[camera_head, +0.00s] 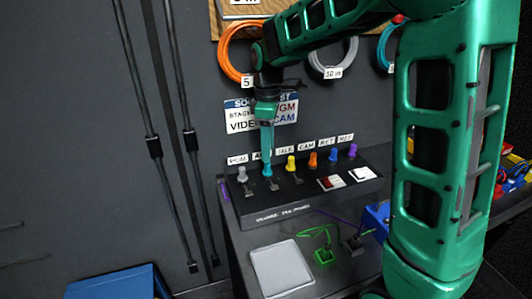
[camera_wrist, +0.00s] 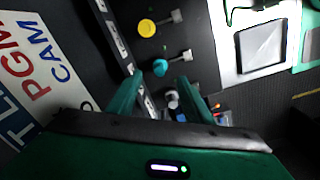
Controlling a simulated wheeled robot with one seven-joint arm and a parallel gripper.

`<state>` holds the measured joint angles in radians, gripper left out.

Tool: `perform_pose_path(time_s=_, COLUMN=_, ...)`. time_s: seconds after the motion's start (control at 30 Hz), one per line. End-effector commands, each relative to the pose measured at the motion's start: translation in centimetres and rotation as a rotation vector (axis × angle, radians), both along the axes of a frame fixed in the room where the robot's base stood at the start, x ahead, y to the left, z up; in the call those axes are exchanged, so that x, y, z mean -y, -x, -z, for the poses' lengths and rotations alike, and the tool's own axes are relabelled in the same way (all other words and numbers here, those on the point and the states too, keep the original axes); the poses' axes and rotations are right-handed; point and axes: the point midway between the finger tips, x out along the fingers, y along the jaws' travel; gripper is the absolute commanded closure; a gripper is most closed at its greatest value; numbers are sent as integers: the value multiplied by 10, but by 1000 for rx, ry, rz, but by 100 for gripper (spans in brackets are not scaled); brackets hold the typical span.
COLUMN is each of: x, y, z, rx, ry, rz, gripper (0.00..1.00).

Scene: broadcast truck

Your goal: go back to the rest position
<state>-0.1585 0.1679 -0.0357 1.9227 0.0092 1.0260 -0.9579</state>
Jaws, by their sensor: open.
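My gripper (camera_head: 267,148) points down over the left part of a black control panel (camera_head: 262,209). Its fingers are seen edge-on in the head view. In the wrist view my gripper (camera_wrist: 161,80) has its two green fingers spread apart with nothing held between them. A teal knob (camera_head: 267,171) on the panel lies right below the fingertips; it also shows in the wrist view (camera_wrist: 160,67) near the fingertips. I cannot tell whether the fingers touch it.
The panel also carries a grey knob (camera_head: 242,174), a yellow knob (camera_head: 291,163), an orange knob (camera_head: 313,160) and labels. A grey tray (camera_head: 281,269) lies in front. A sign (camera_head: 241,116) and an orange cable coil (camera_head: 231,65) are on the wall behind my gripper.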

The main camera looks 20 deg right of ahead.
Motion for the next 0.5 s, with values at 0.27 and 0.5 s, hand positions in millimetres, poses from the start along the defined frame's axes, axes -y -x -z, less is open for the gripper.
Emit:
perform_pose_path(time_s=0.27, x=0, y=0, z=0, rx=0, ry=0, rz=0, gripper=54)
perform_pose_path(time_s=0.5, x=6, y=5, z=-2, rx=0, ry=2, rz=27, gripper=54)
